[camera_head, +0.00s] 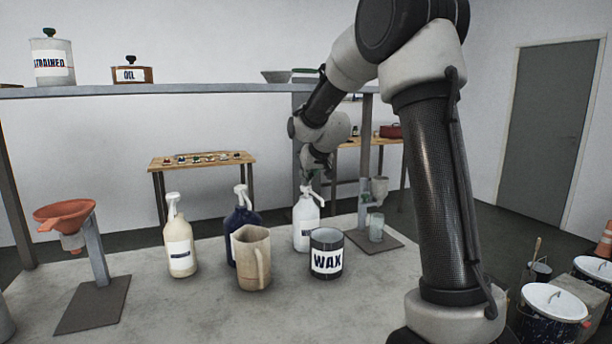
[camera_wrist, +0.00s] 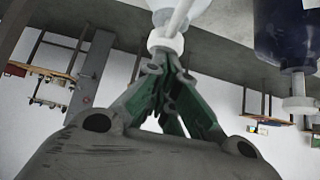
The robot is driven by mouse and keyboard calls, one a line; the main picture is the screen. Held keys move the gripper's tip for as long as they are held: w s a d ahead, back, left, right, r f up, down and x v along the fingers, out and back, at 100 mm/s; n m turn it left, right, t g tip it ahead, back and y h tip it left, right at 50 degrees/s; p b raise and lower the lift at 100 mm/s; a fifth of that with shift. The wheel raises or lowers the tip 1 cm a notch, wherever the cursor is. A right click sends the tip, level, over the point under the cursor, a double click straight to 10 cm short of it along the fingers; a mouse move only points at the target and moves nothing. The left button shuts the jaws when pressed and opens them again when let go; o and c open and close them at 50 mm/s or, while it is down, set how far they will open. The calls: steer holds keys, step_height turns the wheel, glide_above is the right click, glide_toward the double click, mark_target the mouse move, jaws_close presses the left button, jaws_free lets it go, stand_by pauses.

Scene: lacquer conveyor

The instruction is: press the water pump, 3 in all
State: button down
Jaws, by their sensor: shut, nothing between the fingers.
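The tips are at the white pump collar and nozzle (camera_wrist: 165,42). I cannot tell whether they touch the head.
A dark blue pump bottle (camera_head: 242,228) and a cream pump bottle (camera_head: 180,250) stand to the left. A beige jug (camera_head: 251,262) and a black WAX tin (camera_head: 326,262) stand in front. A glass (camera_head: 376,229) stands on a stand at right. An orange funnel (camera_head: 66,213) is at far left.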

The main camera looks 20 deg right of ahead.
steer(key=r, duration=0.5)
steer(key=shift+s, duration=0.4)
step_height(320, 180, up, 6)
glide_above(315, 194)
steer(key=shift+s, duration=0.1)
steer(key=x, duration=1)
steer(key=shift+s+d+f, duration=0.1)
steer(key=shift+f, duration=0.6)
